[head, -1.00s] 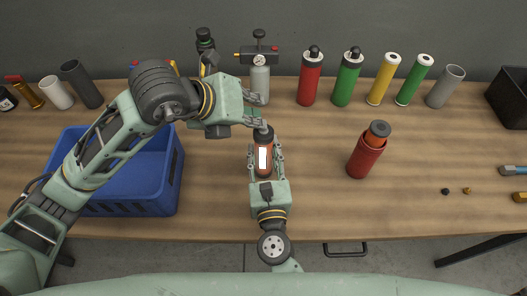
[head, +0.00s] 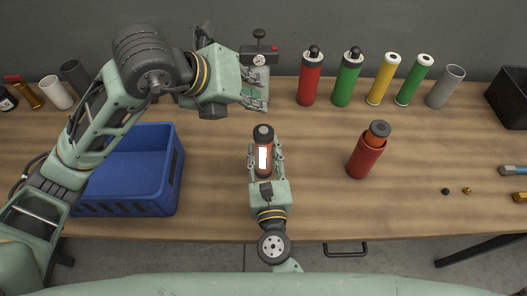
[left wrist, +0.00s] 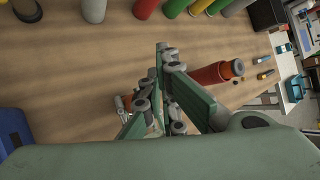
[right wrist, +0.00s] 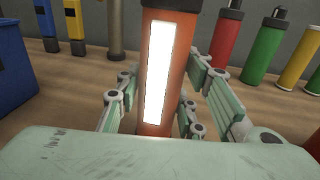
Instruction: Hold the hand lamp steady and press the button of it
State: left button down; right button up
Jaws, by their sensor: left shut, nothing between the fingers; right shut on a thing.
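The hand lamp (head: 263,158) is an orange cylinder with a dark top and a bright white lit panel. It stands upright at the middle of the bench. My right gripper (head: 265,165) is shut on it from the near side. The lamp and its lit panel also fill the middle of the right wrist view (right wrist: 160,75). My left gripper (head: 254,94) is shut and empty, above and behind the lamp, apart from it. In the left wrist view its fingers (left wrist: 163,50) are together, and they partly hide the lamp. The lamp's button cannot be made out.
A blue crate (head: 177,180) stands to the left. A red holder (head: 364,160) with an orange cylinder in it stands to the right. Several coloured cylinders line the back, with a gauge-topped bottle (head: 259,72) near my left gripper. The bench between lamp and red holder is clear.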

pick_arm(q)
jog(key=shift+r, duration=0.9)
pick_arm(e)
jog(key=o, duration=1.4)
jog(key=s, duration=0.4)
jog(key=s+d, duration=0.1)
jog(key=s, duration=0.7)
jog(key=shift+d, duration=0.15)
